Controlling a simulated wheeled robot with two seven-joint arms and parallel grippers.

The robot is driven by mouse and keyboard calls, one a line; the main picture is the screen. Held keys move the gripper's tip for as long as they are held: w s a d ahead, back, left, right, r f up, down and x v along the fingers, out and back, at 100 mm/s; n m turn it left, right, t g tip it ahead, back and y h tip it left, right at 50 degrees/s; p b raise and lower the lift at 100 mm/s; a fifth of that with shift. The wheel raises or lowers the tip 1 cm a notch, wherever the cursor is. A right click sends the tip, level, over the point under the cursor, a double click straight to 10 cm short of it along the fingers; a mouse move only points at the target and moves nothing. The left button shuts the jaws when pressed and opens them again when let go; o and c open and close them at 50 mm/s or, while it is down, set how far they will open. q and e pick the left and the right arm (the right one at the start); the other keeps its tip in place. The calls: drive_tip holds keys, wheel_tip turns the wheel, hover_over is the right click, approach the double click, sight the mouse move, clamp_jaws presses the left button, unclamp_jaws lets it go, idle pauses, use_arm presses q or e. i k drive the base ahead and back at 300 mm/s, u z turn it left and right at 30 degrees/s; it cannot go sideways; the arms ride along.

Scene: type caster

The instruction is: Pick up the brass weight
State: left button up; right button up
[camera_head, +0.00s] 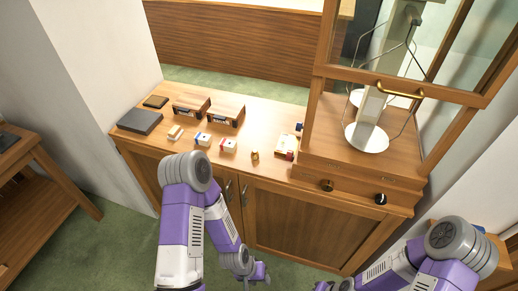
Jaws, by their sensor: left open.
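The brass weight (255,155) is a small gold-coloured piece standing upright on the wooden cabinet top, near its front edge. My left gripper (262,273) is in front of the cabinet and below its top, well apart from the weight. It is open, with nothing seen between its fingers. My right gripper (325,286) is at the bottom edge of the view and partly cut off. I cannot tell whether its jaws are open or shut.
A glass-fronted balance case (367,168) stands on the right of the cabinet. Small boxes (228,146) lie left of the weight, and a white and red box (285,147) lies right of it. A dark flat case (139,121) is at the far left.

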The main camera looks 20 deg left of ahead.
sight(255, 154)
drive_tip(key=z, duration=1.85)
drive_tip(key=k, duration=0.7)
drive_tip(key=u, duration=2.05)
